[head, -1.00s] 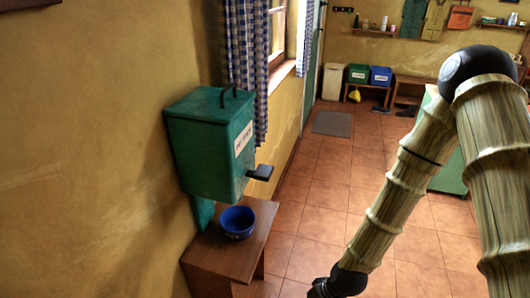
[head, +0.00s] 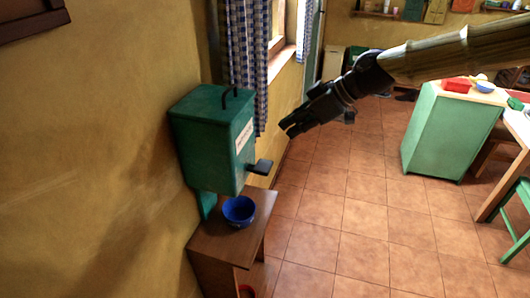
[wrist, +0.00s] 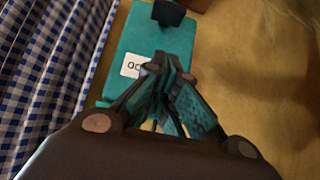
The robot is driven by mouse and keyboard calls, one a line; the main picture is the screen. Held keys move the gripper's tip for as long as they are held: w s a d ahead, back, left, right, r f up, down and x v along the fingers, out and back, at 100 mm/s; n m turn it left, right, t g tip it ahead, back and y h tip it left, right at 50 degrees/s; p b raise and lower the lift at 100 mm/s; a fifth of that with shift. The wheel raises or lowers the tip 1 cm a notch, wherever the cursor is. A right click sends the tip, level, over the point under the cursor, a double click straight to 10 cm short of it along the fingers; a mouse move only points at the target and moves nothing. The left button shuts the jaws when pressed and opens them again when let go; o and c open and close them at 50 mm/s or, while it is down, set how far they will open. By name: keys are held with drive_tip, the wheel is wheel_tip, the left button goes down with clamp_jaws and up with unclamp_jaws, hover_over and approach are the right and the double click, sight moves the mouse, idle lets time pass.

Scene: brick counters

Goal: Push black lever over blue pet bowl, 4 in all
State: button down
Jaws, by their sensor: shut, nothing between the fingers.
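The black lever (head: 260,167) sticks out from the front of a green dispenser box (head: 208,148) on the left wall. The blue pet bowl (head: 239,211) stands below it on a small wooden table; I make out no contents in it. My gripper (head: 287,129) is shut and empty, above and to the right of the lever, pointing left and down, apart from the box. In the wrist view the closed fingers (wrist: 170,72) lie over the green box, with its white label (wrist: 134,65) beside them. A dark block, likely the lever (wrist: 168,12), shows at the top.
A blue checked curtain (head: 248,65) hangs just behind the box, by the window. The wooden table (head: 210,247) stands against the wall, with a red object (head: 246,291) low beneath it. A green cabinet (head: 448,135) stands at right. The tiled floor between is clear.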

drive_tip(key=shift+a+f, duration=0.1)
idle(0.3)
drive_tip(key=p, duration=0.3)
hover_over(265, 166)
wheel_tip(265, 166, down, 7)
drive_tip(key=shift+a, duration=0.1)
drive_tip(key=shift+f+p, duration=0.55)
drive_tip(key=shift+f, duration=0.35)
drive_tip(key=shift+f+p, duration=0.35)
drive_tip(key=shift+f, duration=0.7)
drive_tip(key=shift+f+b, duration=1.4)
drive_tip(key=shift+f, duration=0.5)
drive_tip(key=shift+r, duration=0.1)
